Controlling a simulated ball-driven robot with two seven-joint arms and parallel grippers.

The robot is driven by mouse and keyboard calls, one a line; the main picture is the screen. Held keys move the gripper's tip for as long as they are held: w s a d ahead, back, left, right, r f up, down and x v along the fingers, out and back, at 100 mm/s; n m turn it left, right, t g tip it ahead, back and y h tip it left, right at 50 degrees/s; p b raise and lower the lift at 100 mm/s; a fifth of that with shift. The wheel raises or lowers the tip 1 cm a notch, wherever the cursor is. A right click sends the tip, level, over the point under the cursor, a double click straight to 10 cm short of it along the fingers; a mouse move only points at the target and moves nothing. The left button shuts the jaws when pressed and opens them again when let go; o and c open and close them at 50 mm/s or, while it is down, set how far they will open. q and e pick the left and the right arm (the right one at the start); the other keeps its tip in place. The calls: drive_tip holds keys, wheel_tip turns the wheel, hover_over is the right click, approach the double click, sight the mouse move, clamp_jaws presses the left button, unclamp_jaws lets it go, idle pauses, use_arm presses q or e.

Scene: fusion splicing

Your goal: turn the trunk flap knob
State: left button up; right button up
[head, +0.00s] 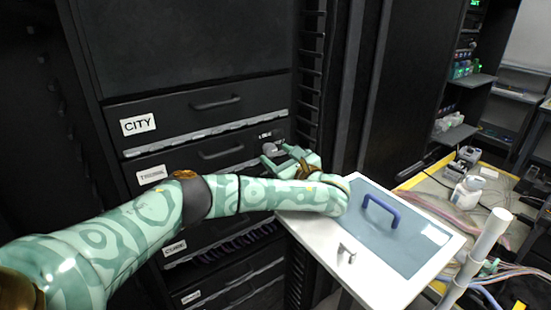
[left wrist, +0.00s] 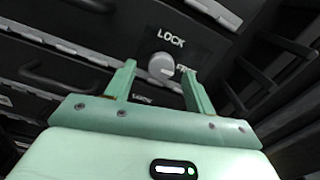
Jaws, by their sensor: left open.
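The trunk flap knob (left wrist: 161,65) is a round grey knob on a dark panel in the left wrist view. "LOCK" is printed above it, and a partly hidden word, seemingly "FREE", is to its right. It also shows in the head view (head: 269,148), at the right end of the flap with the "T..." label (head: 152,175). My left gripper (head: 277,157) is open in front of the knob. In the left wrist view its two fingers (left wrist: 159,68) stand on either side of the knob; I cannot tell whether they touch it. My right gripper is not in view.
The black rack has several flaps, with a "CITY" flap (head: 200,108) above. A white tray with a blue-grey panel and a blue handle (head: 381,209) stands to the right, close to my left wrist. A cluttered bench (head: 435,192) with a white bottle (head: 467,191) lies behind it.

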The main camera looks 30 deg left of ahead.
sight(269, 149)
use_arm(q)
drive_tip(key=shift+w+a+f+b, duration=0.15)
drive_tip(key=shift+w+a, duration=0.2)
drive_tip(key=shift+a, duration=0.2)
drive_tip(key=shift+w+a+f+b, duration=0.1)
drive_tip(key=shift+w+a+b, duration=0.05)
drive_tip(key=shift+w+a, duration=0.3)
drive_tip(key=shift+s+a+r, duration=0.1)
drive_tip(key=shift+s+r, duration=0.1)
drive_tip(key=shift+s, duration=0.05)
